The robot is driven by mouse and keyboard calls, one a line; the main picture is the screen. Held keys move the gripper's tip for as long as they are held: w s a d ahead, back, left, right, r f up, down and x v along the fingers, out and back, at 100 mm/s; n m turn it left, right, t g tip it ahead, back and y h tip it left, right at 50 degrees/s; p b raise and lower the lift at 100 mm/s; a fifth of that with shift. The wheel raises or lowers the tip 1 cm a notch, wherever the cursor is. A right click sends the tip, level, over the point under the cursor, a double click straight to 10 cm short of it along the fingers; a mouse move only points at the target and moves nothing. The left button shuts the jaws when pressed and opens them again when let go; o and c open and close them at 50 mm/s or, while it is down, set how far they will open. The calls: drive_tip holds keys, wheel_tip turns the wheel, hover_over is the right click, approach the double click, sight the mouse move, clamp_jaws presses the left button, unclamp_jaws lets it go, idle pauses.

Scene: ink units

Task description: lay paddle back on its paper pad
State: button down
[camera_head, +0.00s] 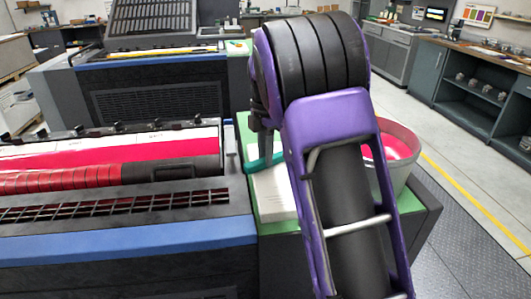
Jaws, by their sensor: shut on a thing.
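My gripper (262,149) hangs from my purple arm, which fills the middle of the view. It is shut on the teal paddle (256,166); the far end of the paddle runs behind my arm. The white paper pad (273,200) lies on the green top (278,228) of the unit, and my arm covers its right side. The paddle shows at the pad's far edge. I cannot tell whether it touches the pad or is held above it.
A grey bucket (404,178) with pink ink stands on the green top, right of my arm and partly hidden by it. A press with a pink-inked roller (150,172) adjoins on the left. Another press (160,95) stands behind. A floor aisle lies at right.

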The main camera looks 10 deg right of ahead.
drive_tip(key=c, duration=0.6)
unclamp_jaws()
wheel_tip(320, 180, up, 12)
drive_tip(key=shift+r, duration=0.1)
